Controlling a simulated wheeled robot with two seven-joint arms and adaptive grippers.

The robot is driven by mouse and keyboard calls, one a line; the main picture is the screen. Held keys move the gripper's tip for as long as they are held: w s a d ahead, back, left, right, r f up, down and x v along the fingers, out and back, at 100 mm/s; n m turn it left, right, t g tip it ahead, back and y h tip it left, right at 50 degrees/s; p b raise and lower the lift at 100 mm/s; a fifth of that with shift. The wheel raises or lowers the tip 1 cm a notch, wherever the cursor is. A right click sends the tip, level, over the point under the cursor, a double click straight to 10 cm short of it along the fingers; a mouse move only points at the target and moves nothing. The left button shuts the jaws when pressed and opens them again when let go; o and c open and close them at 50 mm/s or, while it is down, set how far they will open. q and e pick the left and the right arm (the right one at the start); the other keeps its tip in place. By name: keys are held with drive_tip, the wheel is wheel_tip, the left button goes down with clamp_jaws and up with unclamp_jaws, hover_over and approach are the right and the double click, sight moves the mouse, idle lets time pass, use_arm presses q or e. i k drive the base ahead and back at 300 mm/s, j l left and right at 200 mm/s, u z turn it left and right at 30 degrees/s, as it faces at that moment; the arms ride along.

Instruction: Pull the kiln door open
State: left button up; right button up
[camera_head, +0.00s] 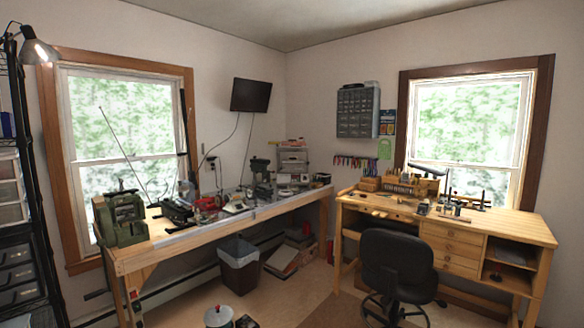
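I cannot make out a kiln or a kiln door with certainty in the head view. A green boxy machine (121,219) sits on the near left end of the long workbench (185,241); it is too small to tell what it is. Neither of my grippers shows in the head view.
A black office chair (397,262) stands before the wooden desk (452,250) on the right. A grey bin (238,266) stands under the workbench. A round metal-topped pot (218,316) is at the bottom edge. A black shelf rack (22,220) is at the far left.

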sight(285, 157)
drive_tip(key=i+l, duration=0.1)
drive_tip(key=i, duration=0.55)
drive_tip(key=i+l, duration=0.15)
drive_tip(key=i, duration=0.5)
drive_tip(key=i+l, duration=0.1)
drive_tip(key=i, duration=0.55)
drive_tip(key=i+l, duration=0.15)
drive_tip(key=i, duration=0.5)
drive_tip(key=i+l, duration=0.1)
drive_tip(key=i, duration=0.55)
drive_tip(key=i+l, duration=0.15)
drive_tip(key=i, duration=0.55)
drive_tip(key=i+l, duration=0.1)
drive_tip(key=i, duration=0.55)
drive_tip(key=i+l, duration=0.15)
drive_tip(key=i, duration=0.2)
